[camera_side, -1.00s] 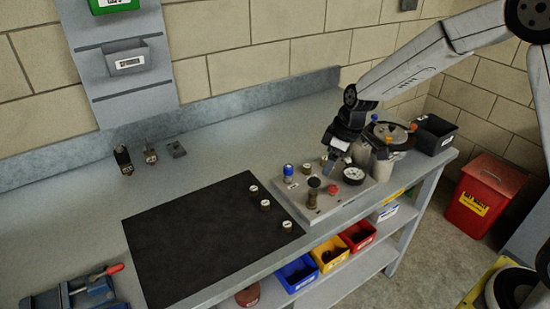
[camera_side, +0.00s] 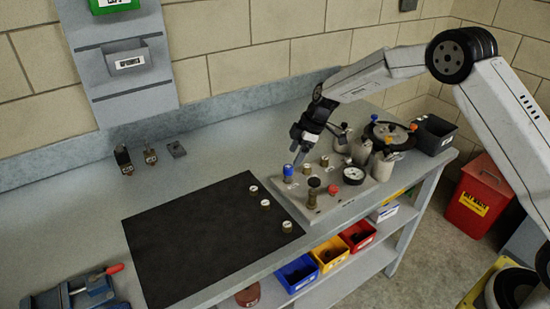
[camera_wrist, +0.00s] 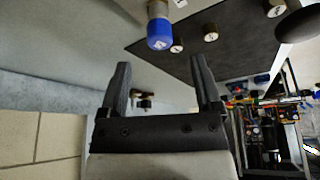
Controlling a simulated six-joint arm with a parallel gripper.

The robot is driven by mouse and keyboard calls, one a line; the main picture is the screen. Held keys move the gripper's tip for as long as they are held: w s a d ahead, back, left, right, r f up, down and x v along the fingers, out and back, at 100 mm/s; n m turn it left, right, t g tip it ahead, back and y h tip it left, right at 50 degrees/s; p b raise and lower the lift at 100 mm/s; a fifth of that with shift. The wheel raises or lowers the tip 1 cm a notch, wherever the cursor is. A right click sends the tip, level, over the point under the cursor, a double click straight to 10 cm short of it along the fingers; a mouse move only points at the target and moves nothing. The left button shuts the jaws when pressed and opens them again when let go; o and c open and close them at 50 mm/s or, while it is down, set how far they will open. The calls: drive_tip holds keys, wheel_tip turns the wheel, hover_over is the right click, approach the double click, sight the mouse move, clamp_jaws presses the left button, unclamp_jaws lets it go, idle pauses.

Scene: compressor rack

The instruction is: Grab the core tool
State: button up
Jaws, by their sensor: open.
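My gripper (camera_side: 299,160) is open and empty, just above and beside a blue-capped fitting (camera_side: 288,170) at the back left of the grey manifold plate. In the wrist view the open jaws of my gripper (camera_wrist: 159,65) point toward this blue-capped fitting (camera_wrist: 160,32), which lies beyond the fingertips and not between them. No readable label tells me which piece is the core tool.
The plate (camera_side: 325,207) also bears a round gauge (camera_side: 354,175), a red knob (camera_side: 333,190) and a dark-topped brass post (camera_side: 312,195). Grey cylinders (camera_side: 382,166) crowd its right. A black mat (camera_side: 195,240) with several small caps lies left. A vise (camera_side: 85,291) sits front left.

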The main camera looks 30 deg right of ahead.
sight(289, 166)
drive_tip(key=shift+x, duration=1.05)
drive_tip(key=shift+f, duration=0.1)
drive_tip(key=shift+x, duration=2.5)
clamp_jaws()
